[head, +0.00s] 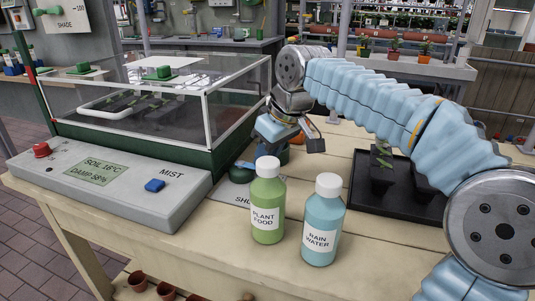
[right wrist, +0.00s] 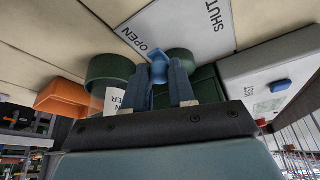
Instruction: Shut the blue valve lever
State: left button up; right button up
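The blue valve lever (right wrist: 159,70) shows in the right wrist view, beside the word OPEN on a pale plate (right wrist: 190,25) that also reads SHUT farther along. My right gripper (right wrist: 160,82) has one finger on each side of the lever. The fingers look apart, and I cannot tell whether they touch it. In the head view my right gripper (head: 291,135) points down behind the bottles. A blue part (head: 282,155) shows under it, and the plate (head: 228,193) is mostly hidden by the green bottle. My left gripper is out of view.
A green plant food bottle (head: 268,203) and a blue rain water bottle (head: 323,222) stand in front of the gripper. A grey control box (head: 110,185) with a blue MIST button is at left, below a glass case (head: 160,95). A black tray (head: 398,197) holds plants at right.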

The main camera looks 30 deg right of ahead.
grip_shut()
jog(key=shift+s+a+m+h, duration=0.25)
jog(key=shift+a+m+h, duration=0.1)
jog(key=shift+m, duration=0.4)
jog(key=shift+s+a+m+h, duration=0.25)
jog(key=shift+a+m, duration=0.1)
jog(key=shift+m, duration=0.4)
jog(key=shift+w, duration=0.1)
jog(key=o, duration=0.7)
grip_release()
